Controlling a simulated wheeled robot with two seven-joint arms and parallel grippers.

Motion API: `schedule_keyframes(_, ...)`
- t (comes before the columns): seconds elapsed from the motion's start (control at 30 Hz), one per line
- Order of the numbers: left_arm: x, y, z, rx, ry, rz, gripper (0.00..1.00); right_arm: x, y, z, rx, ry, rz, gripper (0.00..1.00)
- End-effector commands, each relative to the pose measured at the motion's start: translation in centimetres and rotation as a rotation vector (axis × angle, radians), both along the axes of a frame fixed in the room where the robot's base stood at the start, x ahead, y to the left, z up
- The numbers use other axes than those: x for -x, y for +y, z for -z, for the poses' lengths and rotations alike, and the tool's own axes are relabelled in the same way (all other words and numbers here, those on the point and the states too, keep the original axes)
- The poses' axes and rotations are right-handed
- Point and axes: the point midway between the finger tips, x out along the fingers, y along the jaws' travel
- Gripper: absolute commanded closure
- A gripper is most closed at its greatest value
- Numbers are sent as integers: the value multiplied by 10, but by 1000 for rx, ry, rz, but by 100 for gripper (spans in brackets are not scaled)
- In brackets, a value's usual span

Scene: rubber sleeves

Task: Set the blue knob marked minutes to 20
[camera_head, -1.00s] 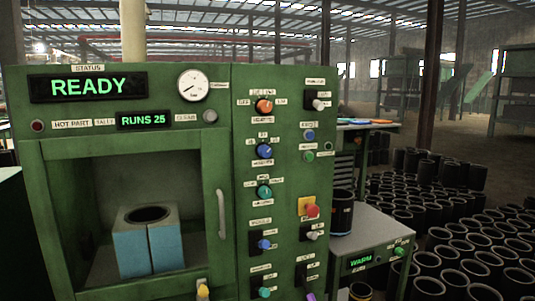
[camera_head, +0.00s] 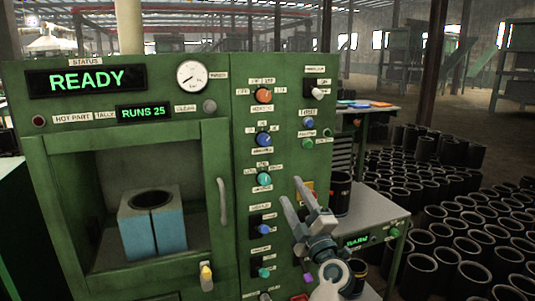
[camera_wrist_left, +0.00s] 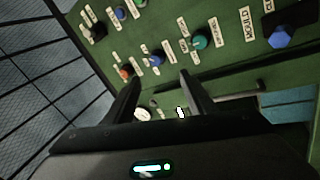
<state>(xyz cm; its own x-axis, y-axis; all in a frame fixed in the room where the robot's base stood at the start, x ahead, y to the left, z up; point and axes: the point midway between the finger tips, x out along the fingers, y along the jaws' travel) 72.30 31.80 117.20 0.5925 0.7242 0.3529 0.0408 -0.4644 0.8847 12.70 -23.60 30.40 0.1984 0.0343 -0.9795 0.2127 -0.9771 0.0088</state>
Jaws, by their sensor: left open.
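A blue knob (camera_head: 264,140) sits on the green control panel, between an orange knob (camera_head: 264,95) above and a teal knob (camera_head: 264,180) below. Small labels surround it; their text and its setting are too small to read. In the left wrist view, the blue knob (camera_wrist_left: 155,60) shows beyond and between the fingertips, apart from them. My left gripper (camera_head: 291,190) is open and empty in front of the panel, lower and to the right of the blue knob. My right gripper is not in view.
More knobs and switches crowd the panel, including a blue one (camera_head: 308,124) at the right and another (camera_head: 264,229) lower down. A door handle (camera_head: 222,201) stands out left of the knob column. A side table (camera_head: 372,205) holds a black sleeve (camera_head: 340,193).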

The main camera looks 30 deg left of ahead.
Motion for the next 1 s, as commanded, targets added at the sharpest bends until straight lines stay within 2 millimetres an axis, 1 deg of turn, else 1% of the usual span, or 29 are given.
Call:
schedule_keyframes(0.03, 2, 8, -34, 92, -39, -12, 50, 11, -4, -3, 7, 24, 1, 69)
schedule_keyframes(0.1, 4, 15, -58, 214, -56, -15, 50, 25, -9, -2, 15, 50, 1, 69)
schedule_keyframes(0.2, 2, 17, -79, 346, -57, 2, 50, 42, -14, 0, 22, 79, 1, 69)
schedule_keyframes(0.3, 0, 15, -92, 431, -45, 26, 50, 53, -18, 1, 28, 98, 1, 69)
schedule_keyframes(0.4, -2, 12, -97, 473, -35, 42, 50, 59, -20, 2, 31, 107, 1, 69)
schedule_keyframes(0.5, -3, 11, -98, 486, -30, 49, 50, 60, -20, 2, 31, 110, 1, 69)
schedule_keyframes(1.0, -2, 14, -97, 484, -29, 48, 50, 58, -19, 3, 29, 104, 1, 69)
